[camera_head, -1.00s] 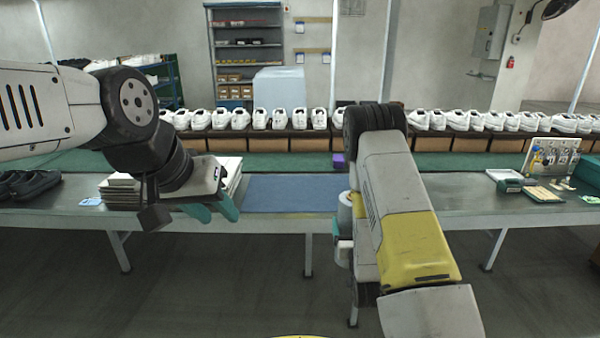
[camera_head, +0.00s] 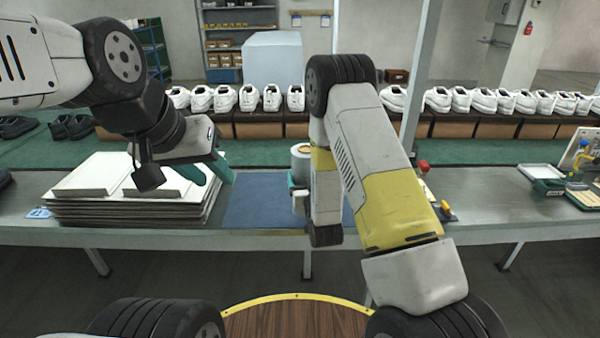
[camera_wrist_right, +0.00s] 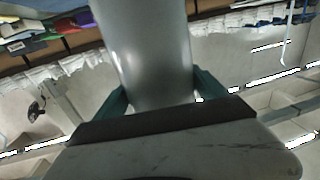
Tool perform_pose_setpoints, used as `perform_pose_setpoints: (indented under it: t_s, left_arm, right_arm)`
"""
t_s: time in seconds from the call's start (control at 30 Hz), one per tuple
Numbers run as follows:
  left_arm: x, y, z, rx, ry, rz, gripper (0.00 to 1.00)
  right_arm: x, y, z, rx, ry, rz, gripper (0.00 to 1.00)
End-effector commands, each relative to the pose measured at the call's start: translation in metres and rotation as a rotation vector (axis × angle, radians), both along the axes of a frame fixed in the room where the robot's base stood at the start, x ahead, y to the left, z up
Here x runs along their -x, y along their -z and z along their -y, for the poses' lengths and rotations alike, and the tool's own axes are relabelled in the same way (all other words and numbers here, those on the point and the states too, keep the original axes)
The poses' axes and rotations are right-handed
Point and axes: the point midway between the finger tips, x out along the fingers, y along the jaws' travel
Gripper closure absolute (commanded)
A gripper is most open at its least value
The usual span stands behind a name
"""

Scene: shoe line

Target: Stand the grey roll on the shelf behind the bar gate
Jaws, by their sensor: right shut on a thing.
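The grey roll (camera_head: 301,160) is upright in the head view, just left of my right forearm, above the bench's blue mat. My right gripper (camera_head: 294,184) is shut on it; only a little teal of the gripper shows. In the right wrist view the roll (camera_wrist_right: 150,45) is a smooth grey cylinder between the teal fingers (camera_wrist_right: 158,97). My left gripper (camera_head: 207,172) is open and empty, its teal fingers apart over the stacked boards. A shelf unit (camera_head: 240,18) stands against the back wall. I cannot make out a bar gate.
The bench (camera_head: 490,215) spans the front, with a board stack (camera_head: 130,212) at left and a blue mat (camera_head: 250,205) in the middle. Small tools and trays (camera_head: 545,175) lie right. Behind are a green belt (camera_head: 260,152), a row of white shoes (camera_head: 250,98) and a post (camera_head: 420,70).

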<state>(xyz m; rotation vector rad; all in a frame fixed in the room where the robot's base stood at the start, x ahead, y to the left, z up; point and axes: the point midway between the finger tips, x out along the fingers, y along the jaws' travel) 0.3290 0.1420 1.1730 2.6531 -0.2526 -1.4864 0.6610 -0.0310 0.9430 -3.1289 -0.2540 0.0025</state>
Motion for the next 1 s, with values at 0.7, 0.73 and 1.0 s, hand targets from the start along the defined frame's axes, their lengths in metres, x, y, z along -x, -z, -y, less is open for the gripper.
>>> perform_pose_setpoints:
  t_s: [0.7, 0.73, 1.0]
  left_arm:
    - [0.000, 0.000, 0.000, 0.000, 0.000, 0.000, 0.64]
    - [0.000, 0.000, 0.000, 0.000, 0.000, 0.000, 0.64]
    - [0.000, 0.000, 0.000, 0.000, 0.000, 0.000, 0.64]
  right_arm:
    - [-0.143, 0.012, 0.003, -0.001, 0.000, 0.004, 0.90]
    - [-0.144, 0.013, 0.003, -0.001, 0.000, 0.004, 0.90]
    - [-0.143, 0.044, 0.003, 0.001, 0.001, 0.002, 0.90]
